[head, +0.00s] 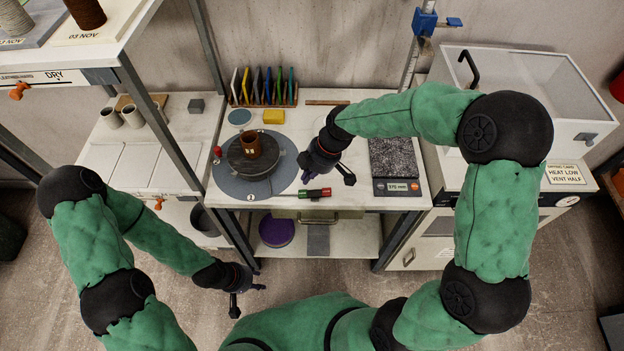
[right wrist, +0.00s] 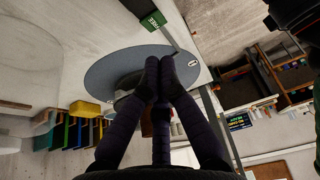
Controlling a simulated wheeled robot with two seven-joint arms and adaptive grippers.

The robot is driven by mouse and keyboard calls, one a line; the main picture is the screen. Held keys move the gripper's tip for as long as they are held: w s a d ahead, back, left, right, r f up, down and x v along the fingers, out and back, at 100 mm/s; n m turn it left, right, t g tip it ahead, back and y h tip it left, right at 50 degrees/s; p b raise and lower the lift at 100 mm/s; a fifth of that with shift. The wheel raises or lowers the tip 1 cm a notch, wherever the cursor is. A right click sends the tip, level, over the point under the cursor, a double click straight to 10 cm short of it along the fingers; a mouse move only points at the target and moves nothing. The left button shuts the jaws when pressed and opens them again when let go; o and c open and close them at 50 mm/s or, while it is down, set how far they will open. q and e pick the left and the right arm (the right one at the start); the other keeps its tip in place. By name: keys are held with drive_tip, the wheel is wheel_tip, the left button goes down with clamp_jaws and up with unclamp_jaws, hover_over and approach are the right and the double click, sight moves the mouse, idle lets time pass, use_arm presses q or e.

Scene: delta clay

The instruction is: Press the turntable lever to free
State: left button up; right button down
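The turntable (head: 232,181) is a grey disc on the bench, with a dark round bat and a small brown pot (head: 251,146) standing on it. The red-and-green switch plate (head: 315,193) lies at the bench's front edge, right of the disc; its green part reads FREE in the right wrist view (right wrist: 153,20). My right gripper (head: 309,179) points down just behind the plate, right of the disc; contact cannot be told. Its fingertips (right wrist: 160,67) meet in the right wrist view, with nothing visible between them. My left gripper (head: 258,287) hangs low before the bench, away from everything; its finger gap is unclear.
A scale (head: 398,187) stands right of my right gripper. A yellow block (head: 273,117) and a rack of coloured cards (head: 263,98) are behind the turntable. A steel shelf post (head: 172,125) rises on the left.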

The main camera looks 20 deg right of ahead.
wheel_tip(320, 180, up, 8)
drive_tip(key=p, duration=0.1)
drive_tip(key=shift+r, duration=0.25)
idle(0.5)
